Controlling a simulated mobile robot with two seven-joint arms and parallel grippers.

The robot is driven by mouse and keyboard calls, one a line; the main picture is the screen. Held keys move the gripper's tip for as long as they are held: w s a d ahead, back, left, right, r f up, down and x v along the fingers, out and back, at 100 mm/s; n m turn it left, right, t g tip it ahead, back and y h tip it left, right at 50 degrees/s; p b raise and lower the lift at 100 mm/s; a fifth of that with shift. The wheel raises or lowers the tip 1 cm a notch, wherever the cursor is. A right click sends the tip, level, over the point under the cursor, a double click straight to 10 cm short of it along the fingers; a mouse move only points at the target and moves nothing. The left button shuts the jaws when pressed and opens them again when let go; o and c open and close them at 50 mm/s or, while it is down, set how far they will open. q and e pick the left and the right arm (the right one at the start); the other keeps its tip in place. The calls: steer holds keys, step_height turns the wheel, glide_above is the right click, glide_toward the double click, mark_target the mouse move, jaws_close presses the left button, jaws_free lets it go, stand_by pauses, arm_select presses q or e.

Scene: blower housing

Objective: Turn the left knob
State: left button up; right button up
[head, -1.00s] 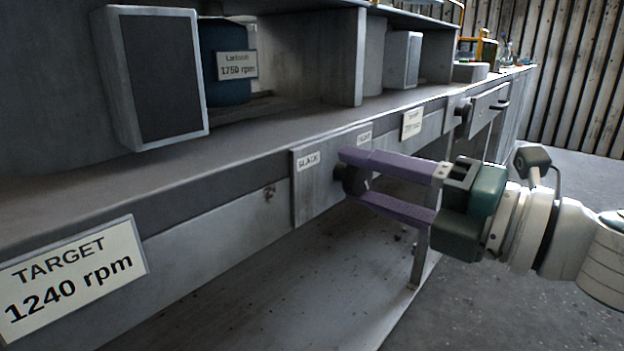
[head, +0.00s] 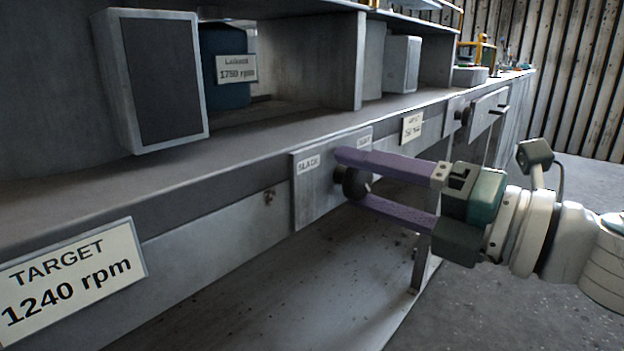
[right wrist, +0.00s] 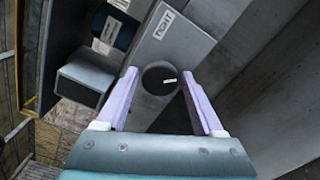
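The left knob (head: 353,184) is a dark round knob on a grey plate (head: 316,203) marked SLACK and, partly hidden, TIGHT. In the right wrist view the knob (right wrist: 158,82) lies between my fingertips, with a short white mark on its face and the TIGHT label above it. My right gripper (head: 352,177) is open, its purple fingers above and below the knob. In the right wrist view the fingers of this gripper (right wrist: 159,73) stand either side of the knob; I cannot tell whether they touch it. My left gripper is not in view.
A second knob (head: 465,115) sits farther right along the bench front. A TARGET 1240 rpm sign (head: 73,278) is at the lower left. A grey box (head: 158,78) stands on the bench. Open space lies under the bench.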

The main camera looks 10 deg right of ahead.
steer(key=shift+o, duration=0.8)
steer(key=v, duration=1)
